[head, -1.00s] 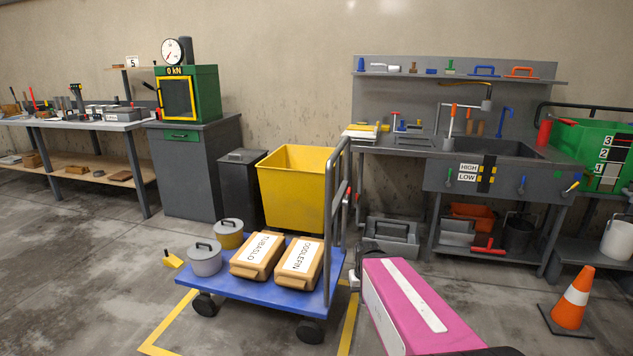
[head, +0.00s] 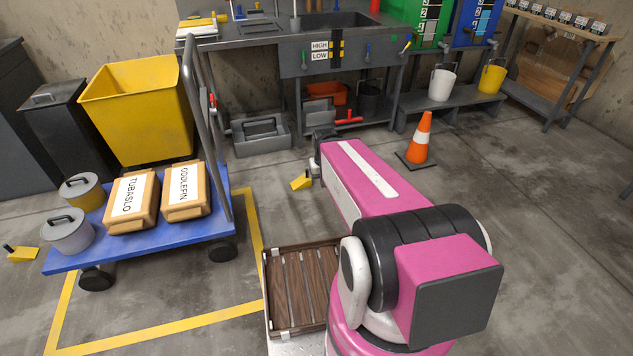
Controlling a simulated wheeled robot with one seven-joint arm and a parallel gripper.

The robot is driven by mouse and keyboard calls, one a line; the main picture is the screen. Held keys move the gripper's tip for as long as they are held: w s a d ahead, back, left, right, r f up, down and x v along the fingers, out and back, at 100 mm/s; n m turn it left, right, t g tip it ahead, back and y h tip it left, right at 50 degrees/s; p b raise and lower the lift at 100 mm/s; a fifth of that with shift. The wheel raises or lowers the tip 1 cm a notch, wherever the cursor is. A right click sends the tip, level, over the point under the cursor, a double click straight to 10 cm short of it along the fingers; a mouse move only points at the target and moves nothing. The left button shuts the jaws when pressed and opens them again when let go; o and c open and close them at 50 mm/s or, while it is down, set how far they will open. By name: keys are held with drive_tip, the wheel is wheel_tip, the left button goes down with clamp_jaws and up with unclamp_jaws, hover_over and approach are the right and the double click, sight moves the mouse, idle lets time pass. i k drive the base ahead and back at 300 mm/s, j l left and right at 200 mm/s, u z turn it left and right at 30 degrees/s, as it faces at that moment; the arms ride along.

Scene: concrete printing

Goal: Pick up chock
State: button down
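Two small yellow chocks with dark handles lie on the concrete floor in the head view. One chock (head: 301,182) is right of the blue trolley, just left of my pink arm. The other chock (head: 22,254) is at the far left, beyond the trolley's left side. My arm stretches forward over the floor. Its dark end with my gripper (head: 319,142) shows partly behind the pink link, up and to the right of the nearer chock in the picture. The fingers are too small and hidden to tell their opening. Both chocks appear apart from it.
The blue trolley (head: 150,248) carries two labelled bags and two lidded pails. Its upright handle (head: 208,140) stands left of my arm. A sink bench (head: 290,62) stands behind. A traffic cone (head: 421,138) is to the right. A slatted wooden tray (head: 300,290) is close by.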

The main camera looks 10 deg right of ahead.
sight(303, 181)
drive_tip(key=u, duration=1.5)
drive_tip(key=z, duration=1.5)
drive_tip(key=l+u, duration=0.25)
drive_tip(key=u, duration=0.15)
drive_tip(key=l+u, duration=0.2)
drive_tip(key=u, duration=0.2)
drive_tip(key=k+l+u, duration=0.1)
drive_tip(key=l+u, duration=0.15)
drive_tip(key=u, duration=0.15)
drive_tip(key=i+l, duration=0.1)
drive_tip(key=u, duration=0.05)
